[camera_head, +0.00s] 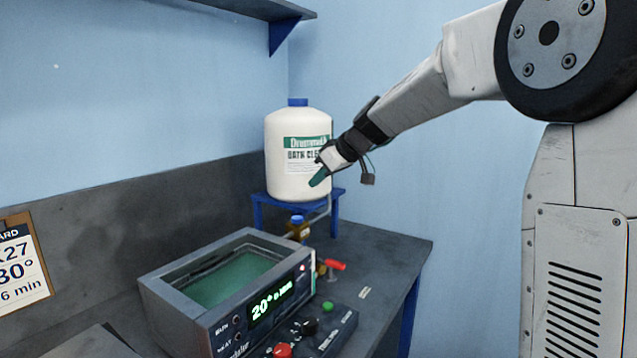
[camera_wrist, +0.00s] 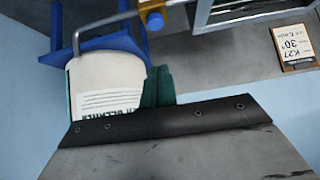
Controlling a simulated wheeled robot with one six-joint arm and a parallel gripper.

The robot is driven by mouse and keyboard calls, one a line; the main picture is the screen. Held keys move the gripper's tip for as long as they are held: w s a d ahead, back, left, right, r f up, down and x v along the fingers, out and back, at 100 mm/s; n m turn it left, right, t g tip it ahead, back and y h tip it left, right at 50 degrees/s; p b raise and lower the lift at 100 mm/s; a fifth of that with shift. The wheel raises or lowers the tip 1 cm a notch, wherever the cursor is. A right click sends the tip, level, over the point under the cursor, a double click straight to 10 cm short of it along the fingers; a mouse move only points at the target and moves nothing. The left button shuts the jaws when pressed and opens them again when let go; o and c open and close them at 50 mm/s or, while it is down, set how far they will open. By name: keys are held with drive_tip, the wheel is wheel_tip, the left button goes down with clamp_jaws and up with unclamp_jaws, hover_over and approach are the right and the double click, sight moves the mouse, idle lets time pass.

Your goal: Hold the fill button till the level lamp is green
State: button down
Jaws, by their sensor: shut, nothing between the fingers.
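In the head view, a low black control box (camera_head: 337,327) sits in front of the bath unit, with a green button (camera_head: 328,306), a black knob or button (camera_head: 309,326) and a red button (camera_head: 283,350). Its labels are too small to read, so I cannot tell which is the fill button. The grey bath unit (camera_head: 160,287) holds greenish liquid; its display (camera_head: 271,302) reads 20°. My gripper (camera_head: 317,180) is shut and empty, in front of the white jug, above and apart from the control box.
The white jug (camera_head: 286,170) with a blue cap stands on a blue stand (camera_head: 258,214); it also shows in the wrist view (camera_wrist: 105,75). A pipe with a brass-and-blue valve (camera_head: 298,229) and a red lever (camera_head: 335,265) lie behind the box. A card (camera_head: 22,265) hangs at left.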

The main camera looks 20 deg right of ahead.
hover_over(302, 219)
wheel_tip(302, 219, down, 5)
drive_tip(key=shift+f, duration=0.2)
wheel_tip(302, 219, down, 2)
drive_tip(key=shift+s+d+f, duration=0.15)
drive_tip(key=shift+f, duration=0.6)
drive_tip(key=shift+s+f, duration=0.15)
drive_tip(key=shift+f, duration=1.25)
idle(0.8)
wheel_tip(302, 219, up, 5)
drive_tip(key=shift+f, duration=0.1)
drive_tip(key=v, duration=1)
